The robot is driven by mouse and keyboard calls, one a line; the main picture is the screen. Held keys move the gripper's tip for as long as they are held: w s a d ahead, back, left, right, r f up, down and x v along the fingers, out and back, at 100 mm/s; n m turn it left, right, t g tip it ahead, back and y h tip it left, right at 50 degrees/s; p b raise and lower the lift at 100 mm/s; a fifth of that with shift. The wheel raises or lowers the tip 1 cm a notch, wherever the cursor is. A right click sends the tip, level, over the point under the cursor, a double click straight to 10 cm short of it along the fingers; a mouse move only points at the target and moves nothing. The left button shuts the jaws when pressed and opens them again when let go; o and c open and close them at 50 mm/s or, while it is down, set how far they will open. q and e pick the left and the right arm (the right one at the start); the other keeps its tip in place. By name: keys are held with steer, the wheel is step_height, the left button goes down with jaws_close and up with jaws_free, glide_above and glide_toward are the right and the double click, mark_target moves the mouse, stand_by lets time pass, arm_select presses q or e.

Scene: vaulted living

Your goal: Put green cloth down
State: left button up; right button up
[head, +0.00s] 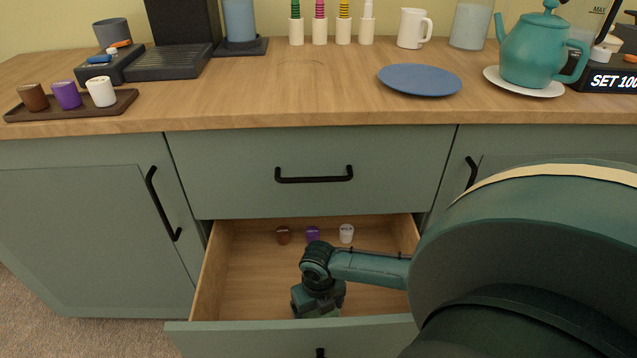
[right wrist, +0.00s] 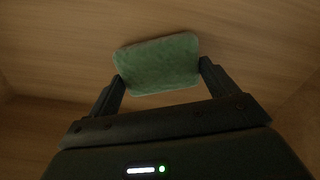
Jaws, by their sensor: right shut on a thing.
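The green cloth (right wrist: 157,63) shows in the right wrist view as a folded, rounded rectangle between the two fingers of my right gripper (right wrist: 163,84). The gripper is shut on it, with wood around it. I cannot tell whether the cloth touches the drawer floor. My left gripper is not in view.
Brown (head: 283,235), purple (head: 313,233) and white (head: 346,233) capsules stand at the drawer's back. The upper drawer (head: 310,172) is closed. The counter above holds a blue plate (head: 420,80), a teal teapot (head: 540,52) and a capsule tray (head: 75,108). The drawer's left side is clear.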

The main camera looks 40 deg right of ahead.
steer(key=shift+f, duration=0.15)
steer(key=o, duration=0.9)
step_height(320, 180, up, 3)
steer(key=shift+w+r+p, duration=0.1)
steer(key=shift+p, duration=0.65)
arm_select(q)
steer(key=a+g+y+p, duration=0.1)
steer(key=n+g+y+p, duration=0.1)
steer(key=p, duration=0.1)
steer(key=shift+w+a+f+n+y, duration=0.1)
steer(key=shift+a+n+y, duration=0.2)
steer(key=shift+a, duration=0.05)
arm_select(e)
step_height(320, 180, up, 9)
steer(key=shift+r, duration=0.1)
arm_select(q)
steer(key=shift+p, duration=0.3)
